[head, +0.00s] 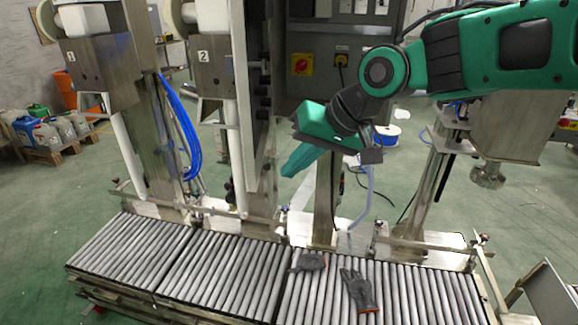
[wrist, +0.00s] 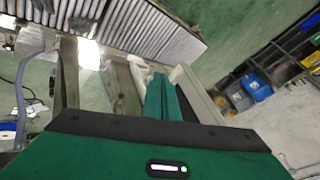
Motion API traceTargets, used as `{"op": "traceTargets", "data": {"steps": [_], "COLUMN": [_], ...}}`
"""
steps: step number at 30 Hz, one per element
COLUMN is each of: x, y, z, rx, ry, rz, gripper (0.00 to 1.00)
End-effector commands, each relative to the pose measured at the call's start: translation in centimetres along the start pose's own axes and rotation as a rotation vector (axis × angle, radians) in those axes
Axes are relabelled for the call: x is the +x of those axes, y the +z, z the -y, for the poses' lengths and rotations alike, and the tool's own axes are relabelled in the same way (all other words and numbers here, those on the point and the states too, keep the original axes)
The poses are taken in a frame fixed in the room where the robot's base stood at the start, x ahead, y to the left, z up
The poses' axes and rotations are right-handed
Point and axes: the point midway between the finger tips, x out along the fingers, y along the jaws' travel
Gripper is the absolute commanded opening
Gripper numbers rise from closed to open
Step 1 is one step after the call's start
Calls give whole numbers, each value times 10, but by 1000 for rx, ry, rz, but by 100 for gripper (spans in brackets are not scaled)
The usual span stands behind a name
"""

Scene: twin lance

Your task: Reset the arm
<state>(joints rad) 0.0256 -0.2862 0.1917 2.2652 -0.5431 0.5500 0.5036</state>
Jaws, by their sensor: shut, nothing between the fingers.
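My gripper (head: 287,173) shows in the head view as green fingers at the end of my green and black arm, which reaches in from the upper right. It hangs above the roller conveyor (head: 225,262), in front of the grey cabinet, with its fingers pointing down and left. The fingers are together and hold nothing. In the wrist view the green fingers (wrist: 164,92) lie side by side, close to a pale metal frame; whether they touch it cannot be told.
Two dark gloves lie on the rollers, one at the left (head: 308,262) and one at the right (head: 359,289). Metal posts and filling heads (head: 212,68) stand left of my gripper. A steel column (head: 428,185) stands to the right. Jugs on a pallet (head: 50,130) are far left.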

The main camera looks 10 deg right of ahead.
Motion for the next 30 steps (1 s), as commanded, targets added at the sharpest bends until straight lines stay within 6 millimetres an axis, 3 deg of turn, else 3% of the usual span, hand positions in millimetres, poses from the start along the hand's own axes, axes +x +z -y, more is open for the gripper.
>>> {"op": "traceTargets", "data": {"steps": [3, 9, 15, 18, 20, 23, 24, 26, 30], "x": [-27, -61, -78, -81, -82, -83, -85, -89, -103], "y": [1, 3, 5, 6, 7, 15, 21, 34, 81], "z": [3, 6, 8, -2, -18, -64, -87, -124, -203], "rx": [-4, -5, -6, 8, 29, 89, 122, 176, 309], "ry": [0, -1, -2, 15, 45, 126, 167, 232, 372], "rz": [-5, -2, 2, 1, 1, 5, 10, 24, 79], "gripper": [0, 0, 0, 0, 0, 0, 0, 0, 0]}}
